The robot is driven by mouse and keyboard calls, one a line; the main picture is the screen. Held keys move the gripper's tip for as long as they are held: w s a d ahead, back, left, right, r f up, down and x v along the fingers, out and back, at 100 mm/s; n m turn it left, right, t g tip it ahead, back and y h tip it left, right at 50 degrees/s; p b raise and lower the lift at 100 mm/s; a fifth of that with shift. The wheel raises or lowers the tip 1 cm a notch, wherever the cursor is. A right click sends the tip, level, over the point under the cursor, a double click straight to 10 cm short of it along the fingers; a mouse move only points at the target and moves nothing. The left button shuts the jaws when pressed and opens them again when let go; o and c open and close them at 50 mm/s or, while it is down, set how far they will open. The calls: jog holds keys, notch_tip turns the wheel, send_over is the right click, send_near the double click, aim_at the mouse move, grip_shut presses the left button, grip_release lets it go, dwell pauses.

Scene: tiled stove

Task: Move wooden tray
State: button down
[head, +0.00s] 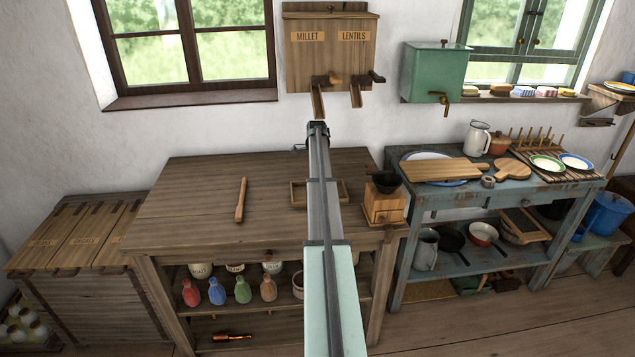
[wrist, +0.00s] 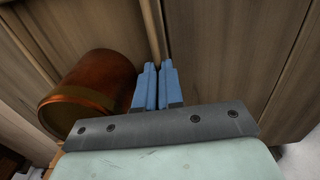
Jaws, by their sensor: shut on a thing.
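The wooden tray (head: 298,194) is a shallow, rimmed tray on the brown wooden table, behind my arm. Its middle is hidden by the arm, and its ends show on both sides. In the wrist view my gripper (wrist: 157,85) has its two blue fingers close together, shut on a thin wooden edge that runs up and away between them. This looks like the tray's wall, but the gripped part is largely covered by the fingers. In the head view the fingers are hidden behind my arm.
A copper-coloured round vessel (wrist: 90,92) is close left of the fingers. A wooden grinder (head: 384,204) stands right of the tray, near the table's right edge. A rolling pin (head: 241,199) lies left on the wooden table (head: 185,205), with bare top around it. A blue workbench stands at the right.

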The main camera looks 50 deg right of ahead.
jog(key=shift+w+d, duration=1.65)
jog(key=c, duration=1.2)
grip_release()
